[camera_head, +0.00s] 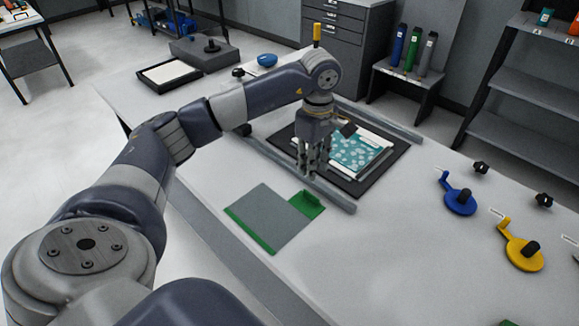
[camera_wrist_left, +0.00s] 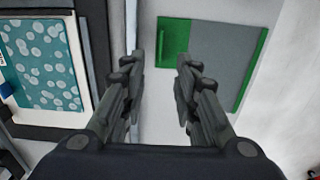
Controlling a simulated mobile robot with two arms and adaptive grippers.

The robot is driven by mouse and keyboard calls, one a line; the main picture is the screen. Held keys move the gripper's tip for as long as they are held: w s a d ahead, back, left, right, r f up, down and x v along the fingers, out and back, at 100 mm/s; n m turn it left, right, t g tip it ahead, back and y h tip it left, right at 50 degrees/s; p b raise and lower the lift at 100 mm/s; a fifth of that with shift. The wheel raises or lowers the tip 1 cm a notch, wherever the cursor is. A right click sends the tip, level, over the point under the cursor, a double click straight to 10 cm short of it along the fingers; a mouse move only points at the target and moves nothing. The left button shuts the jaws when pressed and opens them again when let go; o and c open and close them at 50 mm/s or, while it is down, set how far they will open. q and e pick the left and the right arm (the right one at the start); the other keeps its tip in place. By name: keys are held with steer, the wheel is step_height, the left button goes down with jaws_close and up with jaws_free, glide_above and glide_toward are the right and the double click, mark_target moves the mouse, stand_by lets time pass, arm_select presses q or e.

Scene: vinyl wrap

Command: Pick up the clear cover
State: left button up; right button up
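A flat grey panel (camera_head: 268,217) with a green edge strip and a green corner tab (camera_head: 308,204) lies on the white table. It looks like the clear cover, though it appears grey rather than see-through. In the left wrist view the panel (camera_wrist_left: 222,55) is at the upper right, its green tab (camera_wrist_left: 173,40) just past my fingertips. My left gripper (camera_head: 313,172) points down above the table, between the panel and a dark tray. In the wrist view its fingers (camera_wrist_left: 160,62) are apart with nothing between them. My right gripper is out of view.
The dark tray (camera_head: 383,172) holds a teal patterned sheet (camera_head: 352,150). Grey rails (camera_head: 335,195) flank the tray. Blue (camera_head: 460,203) and yellow (camera_head: 524,254) handled pieces lie at right. Bare table (camera_head: 390,270) lies in front.

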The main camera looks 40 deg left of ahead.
mark_target(311, 194)
arm_select(q)
steer(key=f, duration=0.2)
steer(key=f+p, duration=0.1)
steer(key=f, duration=0.2)
steer(key=shift+s, duration=0.2)
steer(key=shift+f, duration=0.25)
step_height(311, 194, down, 4)
steer(key=shift+w+d+f+p, duration=0.1)
steer(key=shift+p, duration=1.1)
steer(key=shift+f, duration=0.45)
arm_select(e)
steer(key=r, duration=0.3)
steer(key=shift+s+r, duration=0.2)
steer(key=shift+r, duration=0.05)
arm_select(q)
steer(key=c, duration=0.5)
jaws_close()
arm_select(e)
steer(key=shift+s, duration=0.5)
